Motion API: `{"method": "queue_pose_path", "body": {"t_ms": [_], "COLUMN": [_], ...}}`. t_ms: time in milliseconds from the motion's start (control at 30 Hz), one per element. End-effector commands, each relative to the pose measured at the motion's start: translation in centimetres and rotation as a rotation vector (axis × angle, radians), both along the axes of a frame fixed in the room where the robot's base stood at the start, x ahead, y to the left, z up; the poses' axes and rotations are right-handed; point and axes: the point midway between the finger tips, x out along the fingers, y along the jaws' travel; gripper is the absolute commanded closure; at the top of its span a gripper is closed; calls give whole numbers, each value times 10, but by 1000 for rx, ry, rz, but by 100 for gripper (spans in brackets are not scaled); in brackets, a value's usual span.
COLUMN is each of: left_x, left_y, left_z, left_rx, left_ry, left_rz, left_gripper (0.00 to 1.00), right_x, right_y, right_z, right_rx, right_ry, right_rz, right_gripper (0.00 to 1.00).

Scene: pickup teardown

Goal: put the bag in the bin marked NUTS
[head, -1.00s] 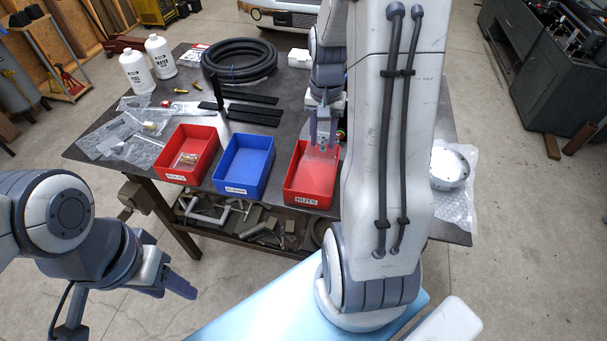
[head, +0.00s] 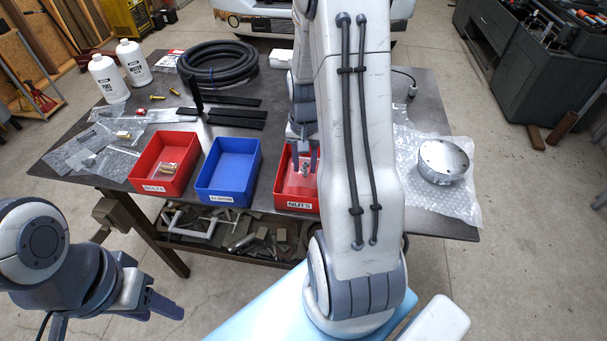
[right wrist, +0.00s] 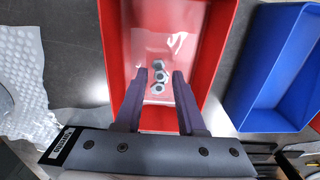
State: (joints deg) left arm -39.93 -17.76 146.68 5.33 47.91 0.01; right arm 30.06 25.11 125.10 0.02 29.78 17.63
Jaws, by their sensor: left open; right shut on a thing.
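The red bin marked NUTS (head: 298,206) stands at the front edge of the table, right of the blue bin. My right gripper (head: 304,166) points down into it, partly hidden by my right arm. In the right wrist view its fingertips (right wrist: 159,76) are around a clear bag (right wrist: 159,45) with several metal nuts inside. The gripper is shut on the bag, which is inside the red bin's walls; I cannot tell whether it touches the floor. My left gripper (head: 165,305) is open and empty, low at the left, in front of the table.
A blue bin (head: 226,198) and a red bin marked BOLTS (head: 160,186) with a small bag in it stand to the left. A metal disc (head: 443,160) lies on bubble wrap at the right. Bottles (head: 132,62), a coiled hose and clear bags are further back.

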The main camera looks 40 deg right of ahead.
Motion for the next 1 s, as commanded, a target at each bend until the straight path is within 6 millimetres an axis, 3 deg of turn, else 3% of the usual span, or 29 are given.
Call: {"method": "queue_pose_path", "body": {"t_ms": [300, 700, 733, 800, 1000], "left_x": [0, 0, 0, 0, 0], "left_y": [0, 0, 0, 0, 0], "left_z": [5, 2, 2, 3, 3], "left_rx": [0, 0, 0, 0, 0], "left_ry": [0, 0, 0, 0, 0], "left_rz": [0, 0, 0, 0, 0], "left_gripper": [50, 50, 50, 50, 50], "right_x": [0, 1, 1, 1, 1], "right_y": [2, 2, 2, 2, 2], "right_z": [-40, -47, -47, -46, -46], "right_rx": [2, 0, 0, 0, 0], "right_ry": [3, 0, 0, 0, 0], "right_rz": [2, 3, 3, 3, 3], "right_gripper": [100, 100, 57, 31, 31]}}
